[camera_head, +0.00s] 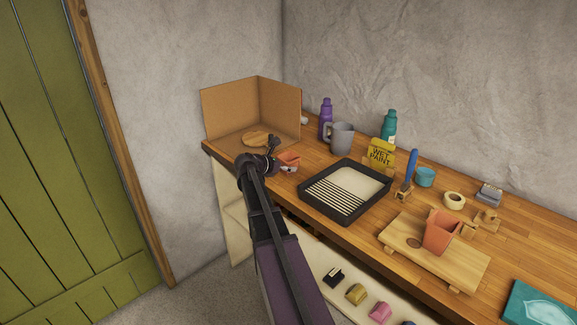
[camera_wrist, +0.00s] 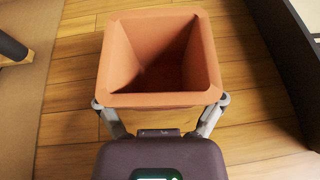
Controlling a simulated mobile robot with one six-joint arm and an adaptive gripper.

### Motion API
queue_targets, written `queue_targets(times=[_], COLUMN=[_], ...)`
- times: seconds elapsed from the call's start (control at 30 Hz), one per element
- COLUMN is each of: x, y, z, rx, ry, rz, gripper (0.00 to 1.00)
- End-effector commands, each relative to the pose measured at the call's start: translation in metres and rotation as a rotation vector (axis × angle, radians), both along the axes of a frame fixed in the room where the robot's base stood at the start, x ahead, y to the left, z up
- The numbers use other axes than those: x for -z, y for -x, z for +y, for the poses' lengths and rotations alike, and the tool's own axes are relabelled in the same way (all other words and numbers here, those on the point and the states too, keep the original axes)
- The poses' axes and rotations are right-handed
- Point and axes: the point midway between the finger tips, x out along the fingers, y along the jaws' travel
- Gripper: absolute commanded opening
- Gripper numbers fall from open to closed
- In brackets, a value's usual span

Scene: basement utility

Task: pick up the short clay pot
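A square clay pot (camera_head: 288,159) stands at my gripper near the left end of the bench; it looks low. The wrist view shows this pot (camera_wrist: 160,55) from above, upright and empty, with a thick rim. My gripper (camera_wrist: 160,102) has its fingers spread wide, one at each side of the pot's near edge. In the head view my gripper (camera_head: 275,158) is partly hidden by my arm. Another, taller-looking clay pot (camera_head: 440,232) stands on a small wooden board (camera_head: 462,262) at right.
A cardboard screen (camera_head: 225,112) stands behind the gripper, with a round wooden piece (camera_head: 256,137) before it. A black paint tray (camera_head: 346,190) lies to the right.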

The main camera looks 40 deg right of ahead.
Motion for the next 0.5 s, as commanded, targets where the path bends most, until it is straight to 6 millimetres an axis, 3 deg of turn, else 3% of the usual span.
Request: queue_targets(times=[0.03, 0.07, 0.5], x=[0.0001, 0.0001, -0.0035], y=[0.0001, 0.0001, 0.0002], z=[-0.0001, -0.0001, -0.0002], rx=[0.000, 0.000, 0.001], ry=[0.000, 0.000, 0.000], rz=[0.000, 0.000, 0.000], gripper=[0.38, 0.31, 0.30])
